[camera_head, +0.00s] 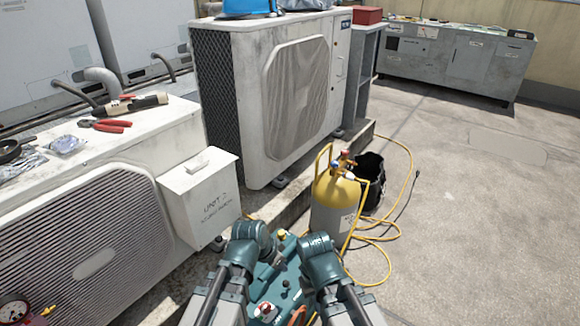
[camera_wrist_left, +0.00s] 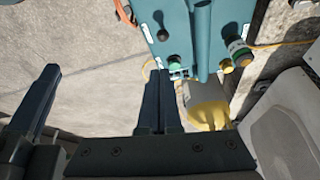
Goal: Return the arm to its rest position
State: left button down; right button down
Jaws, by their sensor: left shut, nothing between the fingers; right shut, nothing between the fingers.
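My two arms show at the bottom of the head view, side by side with bent teal joints. My left arm (camera_head: 250,243) is on the left and my right arm (camera_head: 321,262) is on the right. In the left wrist view my left gripper (camera_wrist_left: 158,78) is shut and empty, its dark fingers together. My right gripper (camera_wrist_left: 47,75) shows beside it at the left of that view, shut with nothing in it. I cannot make out the fingertips in the head view.
A yellow gas cylinder (camera_head: 333,205) with a yellow hose and a black bucket (camera_head: 371,175) stand just ahead. A white condenser (camera_head: 90,225) with pliers (camera_head: 105,125) on top is at left. A taller condenser (camera_head: 285,90) stands behind. Clear floor (camera_head: 480,200) lies at right.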

pick_arm(q)
jog(key=s+a+r+n+g+y+p, duration=0.25)
jog(key=s+n+g+y+p, duration=0.2)
jog(key=s, duration=0.65)
notch_tip(320, 180, up, 38)
jog(key=p, duration=3.7)
jog(key=shift+w+d+f+n+t, duration=0.25)
jog(key=shift+d+n+t, duration=0.1)
jog(key=shift+d, duration=0.05)
